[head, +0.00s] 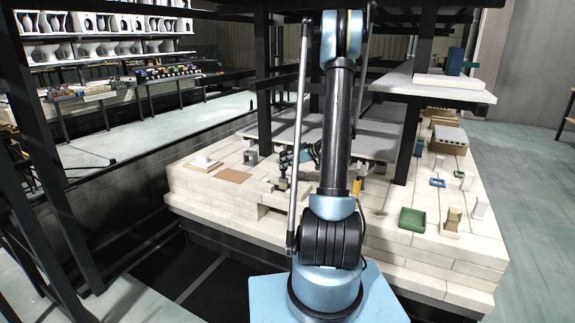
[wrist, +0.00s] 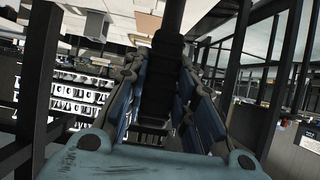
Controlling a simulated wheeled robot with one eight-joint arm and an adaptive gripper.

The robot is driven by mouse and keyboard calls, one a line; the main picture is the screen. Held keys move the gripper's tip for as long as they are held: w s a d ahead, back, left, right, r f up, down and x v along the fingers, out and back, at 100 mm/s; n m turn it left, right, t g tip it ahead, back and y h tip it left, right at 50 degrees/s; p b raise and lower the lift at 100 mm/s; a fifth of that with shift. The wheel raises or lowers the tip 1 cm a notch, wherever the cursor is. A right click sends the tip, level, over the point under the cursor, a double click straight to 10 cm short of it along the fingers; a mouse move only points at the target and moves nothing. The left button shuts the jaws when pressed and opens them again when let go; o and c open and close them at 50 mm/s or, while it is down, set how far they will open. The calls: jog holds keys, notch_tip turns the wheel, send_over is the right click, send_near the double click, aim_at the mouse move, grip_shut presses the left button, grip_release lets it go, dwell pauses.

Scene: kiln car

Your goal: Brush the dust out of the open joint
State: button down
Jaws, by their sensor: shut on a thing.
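My gripper (head: 289,161) is partly behind my arm in the head view and points left, low over the pale brick deck (head: 210,195). In the wrist view my gripper (wrist: 165,95) is shut on a long dark upright tool, which looks like the brush (wrist: 163,85). In the head view the brush (head: 283,178) hangs down, with its dark lower end close to the bricks; whether it touches them I cannot tell. The open joint and its dust are not clear in either view; my arm hides part of the deck there.
A brown square (head: 234,175) and a white block on a plate (head: 203,162) lie to the left. A green tray (head: 412,219) and a tan stand (head: 452,219) are at the right. Dark posts (head: 409,140) rise from the deck, and shelves (head: 434,88) overhang it.

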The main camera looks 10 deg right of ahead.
jog(key=shift+w+a, duration=0.65)
jog(key=shift+a, duration=0.15)
jog(key=shift+s+d, duration=0.6)
jog(key=shift+d, duration=0.2)
jog(key=shift+s+d, duration=0.55)
jog(key=shift+d, duration=0.2)
jog(key=shift+s+d, duration=0.55)
jog(key=shift+d, duration=0.2)
jog(key=shift+s+d, duration=0.55)
jog(key=shift+d, duration=0.2)
jog(key=shift+w+a, duration=0.6)
jog(key=shift+a, duration=0.2)
jog(key=shift+w+a, duration=0.55)
jog(key=shift+a, duration=0.2)
